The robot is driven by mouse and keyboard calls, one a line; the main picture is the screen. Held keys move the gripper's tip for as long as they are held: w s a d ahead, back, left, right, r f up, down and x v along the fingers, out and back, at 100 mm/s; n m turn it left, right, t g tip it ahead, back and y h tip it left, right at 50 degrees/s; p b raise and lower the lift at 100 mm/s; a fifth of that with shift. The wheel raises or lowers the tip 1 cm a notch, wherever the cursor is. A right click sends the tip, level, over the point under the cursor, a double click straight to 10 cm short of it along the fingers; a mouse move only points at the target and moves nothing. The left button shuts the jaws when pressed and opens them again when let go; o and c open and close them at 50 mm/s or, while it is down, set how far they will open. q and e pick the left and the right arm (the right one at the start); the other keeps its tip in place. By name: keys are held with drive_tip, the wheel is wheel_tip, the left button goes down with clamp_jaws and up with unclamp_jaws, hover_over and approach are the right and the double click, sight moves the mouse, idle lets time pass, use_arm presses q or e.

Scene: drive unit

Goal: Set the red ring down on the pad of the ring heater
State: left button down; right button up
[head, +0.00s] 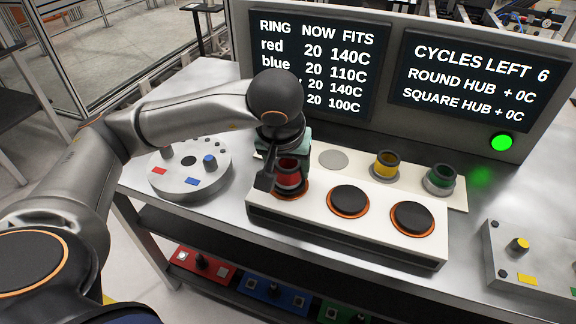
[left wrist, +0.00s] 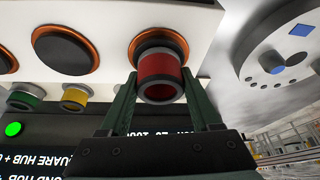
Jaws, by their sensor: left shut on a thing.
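The red ring (head: 289,179) is between the fingers of my left gripper (head: 286,182), which is shut on it. The ring is upright over the left pad of the white ring heater (head: 347,231). In the left wrist view the red ring (left wrist: 159,82), with a grey rim, lines up with the orange-edged dark pad (left wrist: 159,42). I cannot tell whether the ring touches the pad or is slightly above it. The middle pad (head: 348,198) and right pad (head: 412,218) are bare. My right gripper is not in view.
Behind the heater, a pale strip holds a yellow ring (head: 385,164), a green ring (head: 440,178) and an empty grey spot (head: 333,160). A round grey fixture (head: 190,170) stands left. A display panel (head: 319,58) stands behind. A grey block (head: 530,262) is at right.

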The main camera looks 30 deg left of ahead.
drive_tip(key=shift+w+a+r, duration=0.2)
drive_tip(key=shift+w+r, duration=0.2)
use_arm(q)
drive_tip(key=shift+f, duration=0.15)
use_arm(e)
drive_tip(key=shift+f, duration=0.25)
use_arm(q)
drive_tip(key=shift+c, duration=2.2)
unclamp_jaws()
drive_tip(key=o, duration=0.4)
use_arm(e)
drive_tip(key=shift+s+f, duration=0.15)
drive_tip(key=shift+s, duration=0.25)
use_arm(q)
drive_tip(key=p+v, duration=0.3)
drive_tip(key=v, duration=0.9)
drive_tip(key=shift+s+r, duration=0.15)
drive_tip(key=shift+r, duration=0.1)
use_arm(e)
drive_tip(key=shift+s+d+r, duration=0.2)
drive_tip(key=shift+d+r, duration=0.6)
